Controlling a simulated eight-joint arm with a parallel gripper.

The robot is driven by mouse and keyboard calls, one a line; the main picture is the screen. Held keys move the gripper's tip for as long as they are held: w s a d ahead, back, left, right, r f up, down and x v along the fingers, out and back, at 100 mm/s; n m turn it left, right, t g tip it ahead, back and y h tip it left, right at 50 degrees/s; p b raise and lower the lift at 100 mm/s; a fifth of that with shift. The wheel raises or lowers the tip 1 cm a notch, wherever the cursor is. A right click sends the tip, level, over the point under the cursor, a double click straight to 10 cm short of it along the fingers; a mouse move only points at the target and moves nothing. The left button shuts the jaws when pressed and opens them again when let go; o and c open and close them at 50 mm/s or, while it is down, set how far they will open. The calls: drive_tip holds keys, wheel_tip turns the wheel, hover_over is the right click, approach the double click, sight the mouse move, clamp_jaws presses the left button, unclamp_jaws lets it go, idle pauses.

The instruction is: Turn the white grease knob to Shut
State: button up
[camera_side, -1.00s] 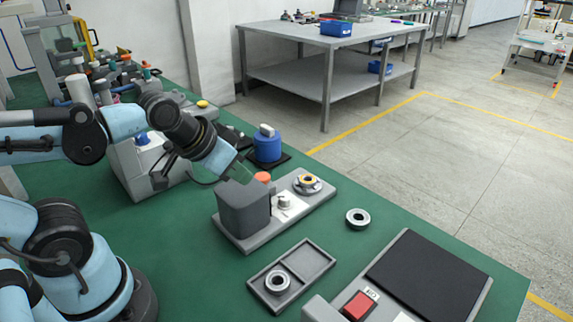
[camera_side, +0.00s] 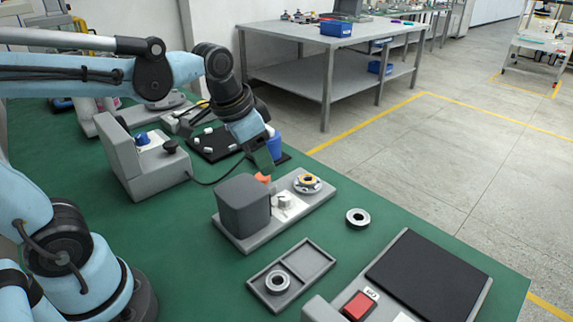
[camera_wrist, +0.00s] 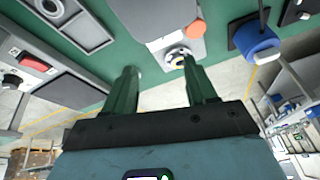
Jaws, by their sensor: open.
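The white grease knob (camera_side: 283,201) sits on the grey base plate (camera_side: 245,241), just right of a dark grey box (camera_side: 240,205). It stands beside an orange cap (camera_side: 263,179) and a bearing hub with a yellow ring (camera_side: 307,182). My gripper (camera_side: 266,166) is above the far side of the plate, near the orange cap and apart from the knob. In the wrist view my gripper (camera_wrist: 163,78) has two green fingers spread with nothing between them. I cannot make out the knob or its markings in the wrist view.
A blue container (camera_side: 275,147) stands behind the gripper. A grey box with a black knob (camera_side: 169,147) is at left. A loose metal ring (camera_side: 358,218), a tray (camera_side: 290,277) with another ring, and a red button (camera_side: 358,306) lie in front.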

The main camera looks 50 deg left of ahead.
sight(285, 197)
drive_tip(key=w+f+m+g, duration=0.1)
drive_tip(key=w+m+g, duration=0.3)
drive_tip(key=w, duration=0.3)
wheel_tip(285, 197, down, 12)
drive_tip(key=shift+d+f, duration=0.1)
drive_tip(key=shift+f, duration=0.15)
idle(0.4)
clamp_jaws()
